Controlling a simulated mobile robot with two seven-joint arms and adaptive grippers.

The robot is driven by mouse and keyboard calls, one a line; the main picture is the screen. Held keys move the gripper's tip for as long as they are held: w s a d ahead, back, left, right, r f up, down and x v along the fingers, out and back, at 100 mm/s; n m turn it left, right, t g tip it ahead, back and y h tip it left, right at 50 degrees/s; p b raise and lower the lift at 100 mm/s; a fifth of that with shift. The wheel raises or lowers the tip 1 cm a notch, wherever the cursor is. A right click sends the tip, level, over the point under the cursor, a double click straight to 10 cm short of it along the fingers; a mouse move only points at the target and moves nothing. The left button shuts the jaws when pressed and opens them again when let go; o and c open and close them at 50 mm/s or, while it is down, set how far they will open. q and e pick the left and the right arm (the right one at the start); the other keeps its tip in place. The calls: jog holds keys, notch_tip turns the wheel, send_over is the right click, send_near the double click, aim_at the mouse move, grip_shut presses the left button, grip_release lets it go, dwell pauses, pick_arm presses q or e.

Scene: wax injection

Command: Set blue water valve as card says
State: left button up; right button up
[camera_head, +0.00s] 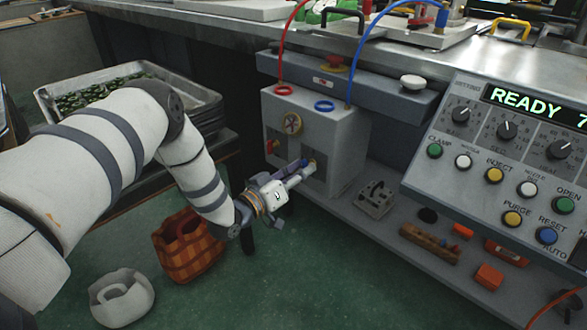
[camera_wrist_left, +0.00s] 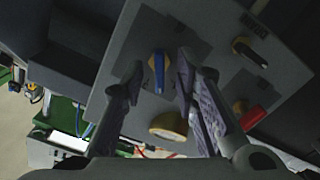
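The blue water valve (camera_wrist_left: 158,72) is a blue lever on a yellowish base, set on a plate on the front of a grey box (camera_head: 345,140). In the left wrist view my left gripper (camera_wrist_left: 161,66) is open, with one finger on each side of the blue lever. Contact with the lever cannot be told. In the head view the left gripper (camera_head: 299,174) reaches the box's front face and mostly covers the valve. No card can be made out in either view. My right gripper is not in view.
Red and blue hoses enter the box top. A control panel (camera_head: 505,150) reading READY stands at right. A metal block (camera_head: 374,198) lies on the shelf.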

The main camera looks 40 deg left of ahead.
pick_arm(q)
jog(key=s, duration=1.1)
jog(key=shift+s+a, duration=0.3)
jog(key=shift+a, duration=0.15)
jog(key=shift+f, duration=0.1)
